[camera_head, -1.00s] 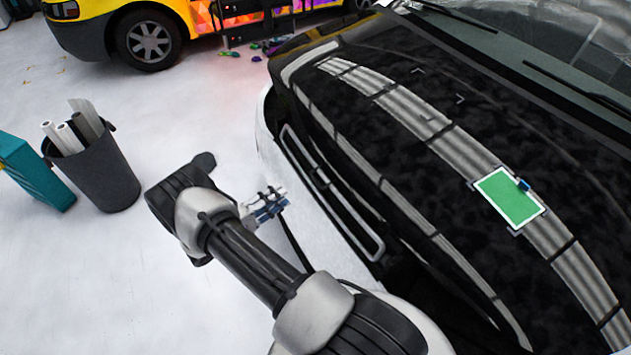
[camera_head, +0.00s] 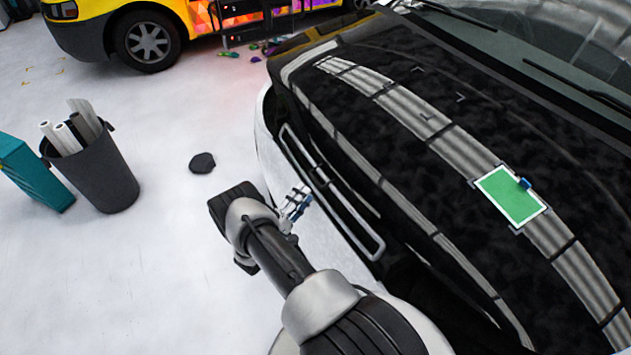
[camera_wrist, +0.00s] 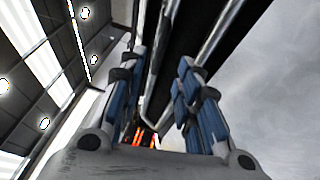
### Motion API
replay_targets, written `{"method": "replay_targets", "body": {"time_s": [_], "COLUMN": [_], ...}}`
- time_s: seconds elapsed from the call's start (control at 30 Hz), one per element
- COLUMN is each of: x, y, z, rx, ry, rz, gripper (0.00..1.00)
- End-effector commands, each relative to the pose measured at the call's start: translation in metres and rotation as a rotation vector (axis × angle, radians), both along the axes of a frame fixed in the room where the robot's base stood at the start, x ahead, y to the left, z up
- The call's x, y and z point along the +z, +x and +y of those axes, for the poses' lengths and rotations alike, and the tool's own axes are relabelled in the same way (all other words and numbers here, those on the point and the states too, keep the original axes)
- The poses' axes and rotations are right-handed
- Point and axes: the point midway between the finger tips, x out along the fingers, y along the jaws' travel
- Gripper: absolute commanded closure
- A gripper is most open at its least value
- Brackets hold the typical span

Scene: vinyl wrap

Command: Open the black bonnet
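The black bonnet (camera_head: 400,145) fills the right half of the head view, with grey reflected bands across it. It looks shut at its rear, and a dark gap shows along its front edge near the bottom. My gripper (camera_head: 297,203) is in front of the car, left of the silver-framed grille (camera_head: 335,190), apart from the bonnet. In the wrist view my gripper (camera_wrist: 165,95) has its two blue-padded fingers spread apart with nothing between them. A dark edge with light trim (camera_wrist: 185,55) lies beyond the fingertips; I cannot tell which car part it is.
A green card (camera_head: 510,196) with a small blue item lies on the bonnet. A dark bin (camera_head: 100,175) with rolls, a teal box (camera_head: 35,172) and a dark floor patch (camera_head: 202,162) are at left. A yellow vehicle (camera_head: 170,30) stands behind.

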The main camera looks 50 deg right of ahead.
Motion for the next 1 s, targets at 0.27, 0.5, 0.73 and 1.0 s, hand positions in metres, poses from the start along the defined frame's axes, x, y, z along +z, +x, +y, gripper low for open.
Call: {"method": "replay_targets", "body": {"time_s": [0.27, 0.5, 0.73, 1.0], "x": [0.009, 0.013, 0.014, 0.014], "y": [0.005, 0.006, 0.007, 0.007], "z": [-0.054, -0.074, -0.075, -0.075], "rx": [-0.003, -0.002, 0.000, 0.000], "ry": [-0.001, -0.001, -0.001, -0.001], "rz": [-0.003, -0.001, 0.000, 0.000], "gripper": [0.69, 0.69, 0.69, 0.82]}}
